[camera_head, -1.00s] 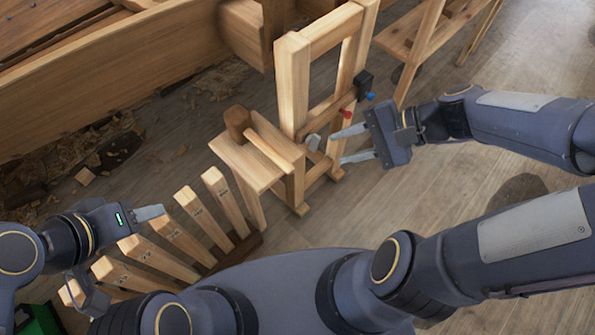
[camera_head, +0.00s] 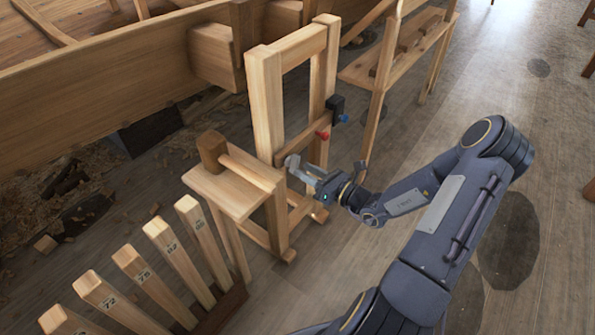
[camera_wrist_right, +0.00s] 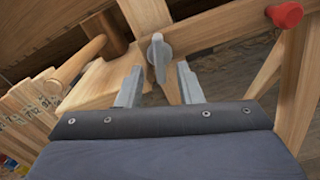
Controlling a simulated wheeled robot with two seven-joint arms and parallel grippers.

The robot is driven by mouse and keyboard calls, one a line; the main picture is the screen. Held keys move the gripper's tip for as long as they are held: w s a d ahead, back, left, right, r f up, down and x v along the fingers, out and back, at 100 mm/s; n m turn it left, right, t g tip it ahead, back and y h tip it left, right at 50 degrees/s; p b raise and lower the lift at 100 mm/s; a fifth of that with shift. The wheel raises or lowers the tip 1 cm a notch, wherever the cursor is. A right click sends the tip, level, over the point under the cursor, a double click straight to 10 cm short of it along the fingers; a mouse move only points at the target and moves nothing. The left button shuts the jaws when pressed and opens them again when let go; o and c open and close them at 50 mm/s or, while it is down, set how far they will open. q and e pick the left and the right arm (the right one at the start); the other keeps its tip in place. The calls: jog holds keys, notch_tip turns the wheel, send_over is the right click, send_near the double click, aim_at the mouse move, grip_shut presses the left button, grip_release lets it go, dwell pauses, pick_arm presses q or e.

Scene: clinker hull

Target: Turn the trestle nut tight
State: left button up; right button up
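The trestle nut (camera_head: 291,162) is a small grey winged piece on the wooden trestle frame (camera_head: 262,100). In the right wrist view the nut (camera_wrist_right: 158,50) sits on a light crossbar, with its lever pointing down. My right gripper (camera_head: 304,174) is at the trestle, close to the nut. In the right wrist view its two grey fingers (camera_wrist_right: 160,88) are apart, with the nut's lever between and just beyond their tips. I see no contact between fingers and nut. My left gripper is out of view.
A small wooden stand (camera_head: 235,192) with a mallet (camera_head: 210,149) on it adjoins the trestle's left side. Several numbered wooden posts (camera_head: 178,262) stand in front. A red knob (camera_head: 322,135) and a black block (camera_head: 335,106) are on the trestle's right post.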

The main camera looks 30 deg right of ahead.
aim_at(298, 166)
jog(key=shift+x, duration=1.55)
jog(key=c, duration=0.7)
jog(key=shift+o, duration=0.2)
jog(key=shift+r+m+p, duration=0.2)
jog(key=shift+m+p, duration=0.2)
jog(key=shift+p, duration=0.25)
jog(key=m+p, duration=0.4)
jog(key=p, duration=0.1)
jog(key=shift+s+r, duration=0.1)
jog(key=shift+m+p, duration=1.05)
jog(key=shift+m, duration=0.15)
jog(key=shift+m+p, duration=0.9)
jog(key=shift+m, duration=0.5)
